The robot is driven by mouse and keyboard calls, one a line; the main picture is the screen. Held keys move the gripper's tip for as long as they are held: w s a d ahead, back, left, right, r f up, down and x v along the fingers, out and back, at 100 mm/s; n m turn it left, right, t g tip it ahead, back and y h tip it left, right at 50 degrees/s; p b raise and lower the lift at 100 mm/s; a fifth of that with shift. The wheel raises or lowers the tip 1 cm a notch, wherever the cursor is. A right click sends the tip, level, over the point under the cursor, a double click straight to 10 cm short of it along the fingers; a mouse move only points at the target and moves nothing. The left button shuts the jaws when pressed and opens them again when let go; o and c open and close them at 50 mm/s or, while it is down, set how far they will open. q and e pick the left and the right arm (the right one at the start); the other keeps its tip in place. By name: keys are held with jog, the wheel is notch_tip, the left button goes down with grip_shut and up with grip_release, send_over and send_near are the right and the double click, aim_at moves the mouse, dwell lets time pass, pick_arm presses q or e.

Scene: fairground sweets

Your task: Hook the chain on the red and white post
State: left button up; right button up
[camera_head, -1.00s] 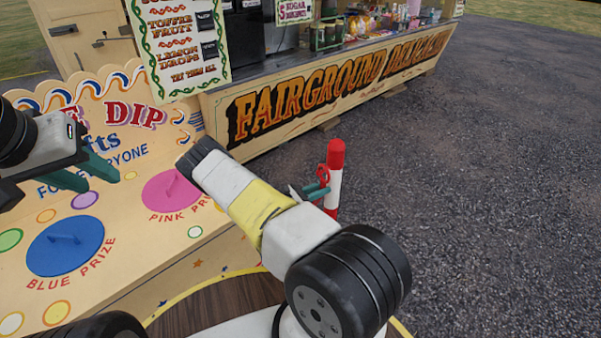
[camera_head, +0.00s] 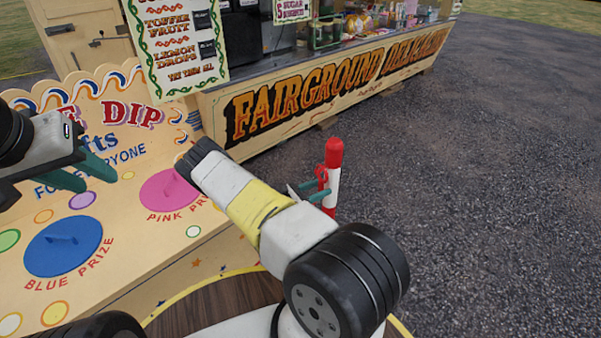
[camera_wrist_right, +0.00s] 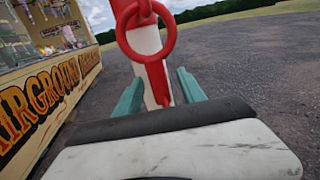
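The red and white post (camera_head: 332,172) stands upright on the asphalt, right of the prize stall. My left gripper (camera_head: 88,175) is open and empty above the stall counter.
The stall counter with a blue prize lid (camera_head: 63,246) and a pink prize lid (camera_head: 168,190) lies to the left. Open asphalt (camera_head: 490,200) lies to the right.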

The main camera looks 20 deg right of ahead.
jog(key=shift+a, duration=0.1)
jog(key=s+a, duration=0.1)
jog(key=a, duration=0.7)
jog(key=s+a+r+m+g+y, duration=0.2)
jog(key=s+r+m+y, duration=0.15)
jog(key=r, duration=0.45)
jog(key=s+a+r+m+g+y, duration=0.1)
jog(key=s+a+r+m+y, duration=0.15)
jog(key=r+m+y, duration=0.35)
jog(key=s+a+r+m+g+y, duration=0.1)
jog(key=s+r+m+g+y, duration=0.2)
jog(key=r, duration=0.6)
jog(key=s+a+r+m+t+y, duration=0.3)
jog(key=s+a+r+t, duration=0.1)
jog(key=s+r, duration=0.4)
jog(key=s+a+r+m+t+y, duration=0.3)
jog(key=s+a+r+t+y, duration=0.1)
jog(key=s+r, duration=0.5)
notch_tip(320, 180, up, 3)
jog(key=a+t, duration=0.1)
jog(key=a, duration=0.1)
jog(key=shift+a+t, duration=0.3)
jog(key=shift+f+m+y, duration=0.1)
jog(key=shift+m+y, duration=0.15)
